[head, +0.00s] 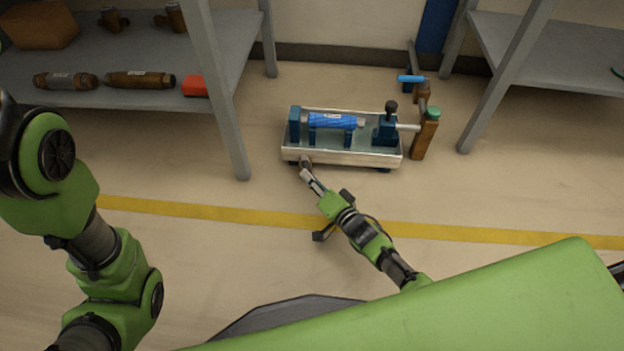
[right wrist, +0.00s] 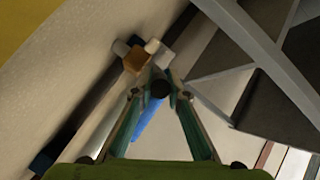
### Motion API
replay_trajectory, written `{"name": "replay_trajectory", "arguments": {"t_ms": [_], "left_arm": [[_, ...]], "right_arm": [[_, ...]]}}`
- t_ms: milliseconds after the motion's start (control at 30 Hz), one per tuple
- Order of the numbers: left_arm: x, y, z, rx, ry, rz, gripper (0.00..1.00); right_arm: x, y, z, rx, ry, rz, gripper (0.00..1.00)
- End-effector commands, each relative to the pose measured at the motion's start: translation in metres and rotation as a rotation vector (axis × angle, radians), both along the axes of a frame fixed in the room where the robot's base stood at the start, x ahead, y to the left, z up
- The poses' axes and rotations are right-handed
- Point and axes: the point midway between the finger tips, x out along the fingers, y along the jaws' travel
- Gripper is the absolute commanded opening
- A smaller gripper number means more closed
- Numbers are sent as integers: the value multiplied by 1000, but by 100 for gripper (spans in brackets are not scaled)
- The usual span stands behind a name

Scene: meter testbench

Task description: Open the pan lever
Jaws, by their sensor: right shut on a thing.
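The testbench pan (head: 345,157) is a shallow metal tray standing in the middle of the head view, with a blue meter (head: 333,121) clamped across it. My right gripper (head: 305,170) reaches up to the front left corner of the pan. In the right wrist view my right gripper's fingers (right wrist: 160,90) close on a dark round end (right wrist: 157,88), which I take to be the pan lever. The rest of the lever is hidden or too small to make out. My left arm shows at the left of the head view, but its gripper does not.
A brown post with a green top (head: 433,114) and a blue-handled valve (head: 411,79) stand right of the pan. A grey shelf (head: 225,70) with brown meters (head: 140,80) and a red block (head: 194,86) is at left. Another shelf (head: 560,55) is at right. The floor in front is clear.

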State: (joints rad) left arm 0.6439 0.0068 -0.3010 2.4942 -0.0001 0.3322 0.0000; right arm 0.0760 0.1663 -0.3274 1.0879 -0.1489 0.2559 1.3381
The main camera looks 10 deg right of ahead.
Motion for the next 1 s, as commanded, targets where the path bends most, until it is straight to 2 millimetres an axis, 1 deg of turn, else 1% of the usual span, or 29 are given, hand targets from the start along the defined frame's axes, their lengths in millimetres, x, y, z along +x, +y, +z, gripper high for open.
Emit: {"name": "replay_trajectory", "arguments": {"t_ms": [133,167,200,233,533,667,767,833,1000], "left_arm": [[-2,0,0,-1,-4,-1,40],[-2,0,0,-1,-4,-1,40],[-2,0,0,-1,-4,-1,40],[-2,0,0,-1,-4,-2,40],[-2,1,1,-5,-5,-2,40],[-1,1,1,-5,-3,-2,40],[-1,1,1,-3,-2,-1,40],[-1,1,1,-3,-2,-1,40],[-1,1,1,-3,-1,0,40]], "right_arm": [[0,-1,-1,1,2,-1,0],[0,-1,-1,2,2,-2,20],[0,-1,-1,2,2,-2,30],[0,-1,-1,2,2,-2,32],[0,-1,0,1,1,-1,32],[-6,-3,0,1,2,-1,32],[-17,-7,2,0,3,-2,32],[-28,-10,5,1,3,-1,32],[-62,-21,12,0,5,-1,32]]}}
